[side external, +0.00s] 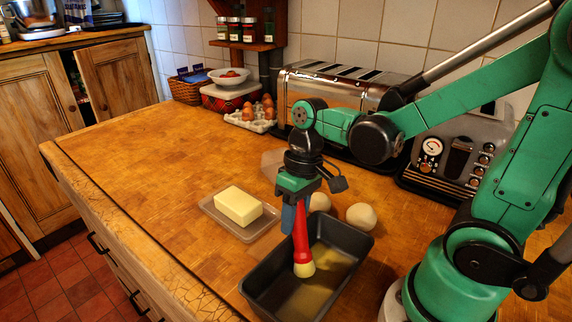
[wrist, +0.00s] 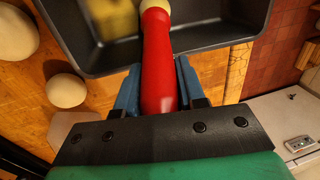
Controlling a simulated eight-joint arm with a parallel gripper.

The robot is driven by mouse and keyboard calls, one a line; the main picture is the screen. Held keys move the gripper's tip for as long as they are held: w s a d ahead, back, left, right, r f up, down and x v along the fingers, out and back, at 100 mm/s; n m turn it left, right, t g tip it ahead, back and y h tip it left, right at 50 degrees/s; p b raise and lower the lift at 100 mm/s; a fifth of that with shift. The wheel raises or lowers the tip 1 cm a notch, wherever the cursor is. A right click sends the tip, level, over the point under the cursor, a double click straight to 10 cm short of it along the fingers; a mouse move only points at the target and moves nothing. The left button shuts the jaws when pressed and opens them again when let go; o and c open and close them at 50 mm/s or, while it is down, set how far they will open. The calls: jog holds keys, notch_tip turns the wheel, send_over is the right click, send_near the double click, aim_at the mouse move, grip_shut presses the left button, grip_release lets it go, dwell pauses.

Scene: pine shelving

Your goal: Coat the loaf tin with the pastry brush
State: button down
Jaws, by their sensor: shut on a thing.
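My gripper (side external: 297,201) is shut on the red handle of the pastry brush (side external: 301,232) and holds it pointing down. The brush's pale yellow head is inside the dark grey loaf tin (side external: 357,247), over its floor; I cannot tell whether the bristles touch. A yellowish coating shows on part of the tin's floor. In the wrist view, the brush (wrist: 157,62) lies between the blue fingers of my gripper (wrist: 160,88), and the tin (wrist: 212,37) is at the top, partly cut off.
A butter block (side external: 238,205) sits on a tray (side external: 266,230) left of the tin. Dough balls (side external: 361,215) lie just behind the tin. A toaster (side external: 335,92), egg carton (side external: 246,122) and bowl (side external: 229,78) stand at the back. The counter's left part is clear.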

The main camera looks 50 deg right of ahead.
jog(key=shift+w+a, duration=0.15)
jog(key=shift+a, duration=4)
jog(key=shift+s+d, duration=0.2)
jog(key=shift+d, duration=6.8)
jog(key=shift+s+d, duration=0.15)
jog(key=shift+s, duration=0.1)
jog(key=shift+s+a, duration=1.55)
jog(key=shift+a, duration=5.5)
notch_tip(320, 180, up, 8)
jog(key=shift+a, duration=0.15)
jog(key=shift+a+f, duration=0.25)
jog(key=shift+f, duration=0.15)
